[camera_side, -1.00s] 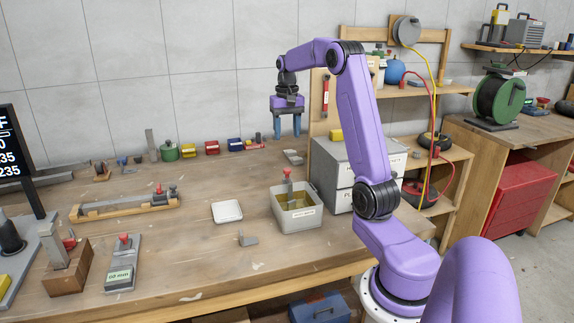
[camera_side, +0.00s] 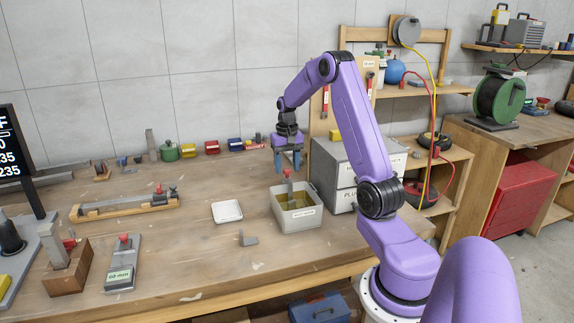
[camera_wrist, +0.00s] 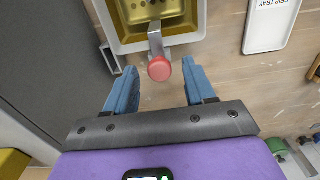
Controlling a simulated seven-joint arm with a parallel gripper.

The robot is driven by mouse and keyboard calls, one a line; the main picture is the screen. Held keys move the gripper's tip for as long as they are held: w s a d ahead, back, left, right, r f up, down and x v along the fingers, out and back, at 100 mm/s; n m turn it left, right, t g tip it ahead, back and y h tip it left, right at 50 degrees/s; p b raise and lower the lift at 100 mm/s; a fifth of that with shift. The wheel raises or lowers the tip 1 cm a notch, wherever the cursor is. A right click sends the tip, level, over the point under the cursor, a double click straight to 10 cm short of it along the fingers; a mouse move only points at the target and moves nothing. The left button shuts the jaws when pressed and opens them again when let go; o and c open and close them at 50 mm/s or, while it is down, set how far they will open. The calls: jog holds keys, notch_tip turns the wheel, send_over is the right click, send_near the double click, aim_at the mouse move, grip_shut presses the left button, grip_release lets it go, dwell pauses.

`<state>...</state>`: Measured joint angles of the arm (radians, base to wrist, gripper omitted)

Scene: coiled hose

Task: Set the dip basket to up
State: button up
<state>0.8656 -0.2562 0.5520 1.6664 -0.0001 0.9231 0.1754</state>
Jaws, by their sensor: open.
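The dip tank (camera_side: 298,219) is a pale grey open box on the bench, and its rim shows at the top of the wrist view (camera_wrist: 120,42). Inside is the yellowish dip basket (camera_wrist: 150,14), sitting low within the tank walls. Its grey metal handle (camera_wrist: 155,38) rises at the tank's back edge and ends in a red knob (camera_wrist: 159,68), also seen in the side view (camera_side: 287,173). My gripper (camera_side: 288,171) is open above the tank's back side, fingers pointing down. In the wrist view the knob lies between the fingertips (camera_wrist: 158,76); contact is not visible.
Grey drawer boxes (camera_side: 340,172) stand close on the right.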

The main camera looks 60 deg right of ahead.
grip_shut()
jog(key=shift+r, duration=2.85)
jog(key=shift+w, duration=0.1)
grip_release()
